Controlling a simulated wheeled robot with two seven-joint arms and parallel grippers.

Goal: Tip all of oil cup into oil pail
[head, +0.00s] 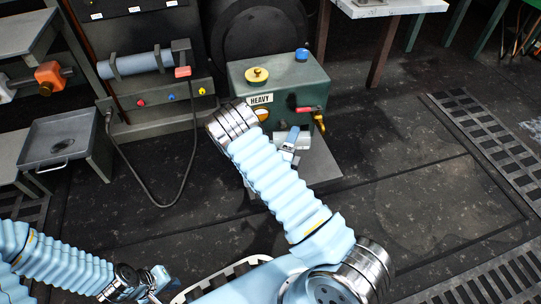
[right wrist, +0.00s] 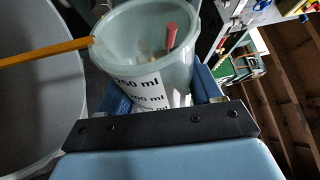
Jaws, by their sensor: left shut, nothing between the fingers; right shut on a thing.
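A translucent cup (right wrist: 150,50) with black millilitre markings fills the upper middle of the right wrist view. My right gripper (right wrist: 165,95) is shut on it, with blue fingers on both sides. In the head view my right gripper (head: 290,139) is in front of the green box, partly behind my arm. A large grey round vessel (right wrist: 35,100), perhaps the oil pail, is beside the cup in the right wrist view. I cannot make out the pail in the head view. Any oil in the cup is unclear. My left gripper (head: 155,282) is shut and empty at the bottom left.
The green box (head: 280,85), marked HEAVY, has yellow and blue caps and a red-handled tap (head: 308,109). A thin yellow bar (right wrist: 45,52) crosses above the grey vessel. A grey tray stand (head: 60,140) is at left. A hanging cable (head: 150,200) loops nearby. Floor at right is clear.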

